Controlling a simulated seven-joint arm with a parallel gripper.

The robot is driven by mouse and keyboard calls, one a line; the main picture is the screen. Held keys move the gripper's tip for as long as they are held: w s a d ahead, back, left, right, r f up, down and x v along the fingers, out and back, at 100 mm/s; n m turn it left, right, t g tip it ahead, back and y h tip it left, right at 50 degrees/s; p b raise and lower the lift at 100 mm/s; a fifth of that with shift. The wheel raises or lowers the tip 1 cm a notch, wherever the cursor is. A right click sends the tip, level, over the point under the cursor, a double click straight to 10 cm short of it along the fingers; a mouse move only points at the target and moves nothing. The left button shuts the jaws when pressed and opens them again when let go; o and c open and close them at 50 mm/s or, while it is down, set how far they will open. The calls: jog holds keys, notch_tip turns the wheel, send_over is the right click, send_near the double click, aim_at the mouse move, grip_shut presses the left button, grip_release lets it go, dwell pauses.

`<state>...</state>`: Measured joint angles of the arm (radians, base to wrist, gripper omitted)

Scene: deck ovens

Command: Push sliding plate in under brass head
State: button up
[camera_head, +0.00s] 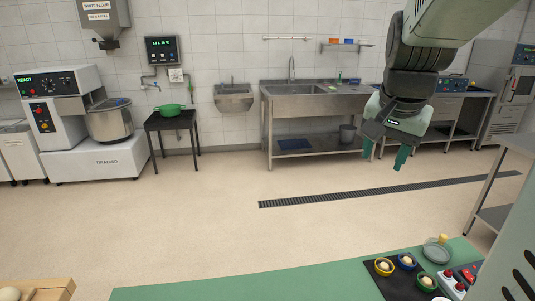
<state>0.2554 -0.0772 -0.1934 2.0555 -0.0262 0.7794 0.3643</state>
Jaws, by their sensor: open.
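My gripper (385,156) hangs at the upper right with its two teal fingers apart and nothing between them. It is high above the green worktop (250,284) and well away from the things on it. A round grey plate-like part (436,255) shows at the lower right of the worktop. A small yellow, brass-coloured piece (443,238) shows at its far edge. These may be the sliding plate and the brass head, but they are too small to be sure. I cannot tell whether the plate is under the head.
A dark board (408,290) with several coloured rings holding pale balls lies beside the plate. A control box with red buttons (460,280) is to its right. A grey slotted panel (505,255) fills the right edge. A wooden box (45,288) is at lower left. The worktop's middle is clear.

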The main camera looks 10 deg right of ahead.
jog(key=d+f+m+g+h, duration=0.15)
jog(key=d+f+m, duration=0.25)
jog(key=d+f, duration=0.65)
jog(key=d+f+m+g, duration=0.2)
jog(key=d+f+m, duration=0.3)
jog(key=d, duration=1)
jog(key=s+d+f+m, duration=0.1)
jog(key=s+d+f, duration=0.2)
jog(key=d+f, duration=0.2)
jog(key=s+d+f+m+g, duration=0.1)
jog(key=s+d+f, duration=0.3)
jog(key=f, duration=0.5)
jog(key=s+d+f+m+g, duration=0.1)
jog(key=s+d+f+m, duration=0.1)
jog(key=s+d+f, duration=0.2)
jog(key=shift+s+d+f+h, duration=0.1)
jog(key=shift+d+f+h, duration=0.05)
jog(key=shift+d+f, duration=0.8)
jog(key=shift+d+f+h, duration=0.1)
jog(key=shift+d+f, duration=0.55)
jog(key=shift+f, duration=0.45)
jog(key=shift+s+d+f, duration=0.1)
jog(key=shift+d+f, duration=0.1)
jog(key=shift+f, duration=0.3)
grip_shut()
